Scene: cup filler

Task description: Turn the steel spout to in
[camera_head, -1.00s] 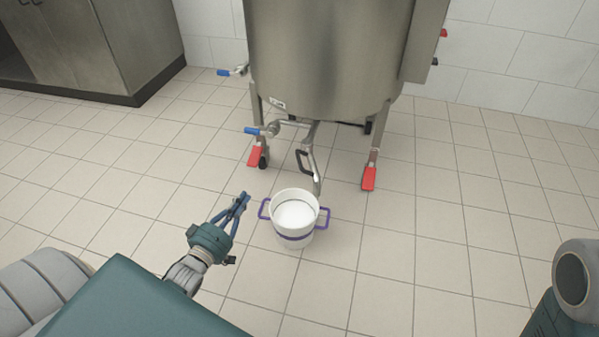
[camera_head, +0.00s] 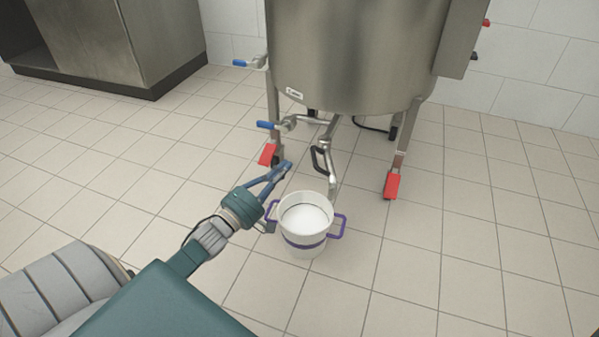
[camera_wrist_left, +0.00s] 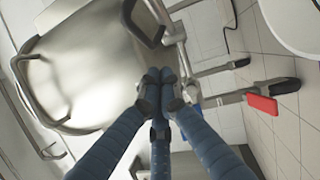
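The steel spout (camera_head: 330,170) hangs below the tank, with a black loop handle (camera_head: 317,160) on its left side. Its lower end is at the back rim of a white bucket (camera_head: 304,240) with purple handles. My left gripper (camera_head: 287,165) is left of the black handle and apart from it in the picture. Its fingertips look together, with nothing seen between them. In the left wrist view the fingertips (camera_wrist_left: 160,84) meet below the black handle (camera_wrist_left: 129,12) and the spout pipe (camera_wrist_left: 173,28). My right gripper is out of view.
The steel tank (camera_head: 355,60) stands on legs with red feet (camera_head: 392,186). Blue-handled valves (camera_head: 268,125) stick out at its left. A steel cabinet (camera_head: 150,45) is at the back left. The tiled floor at right is clear.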

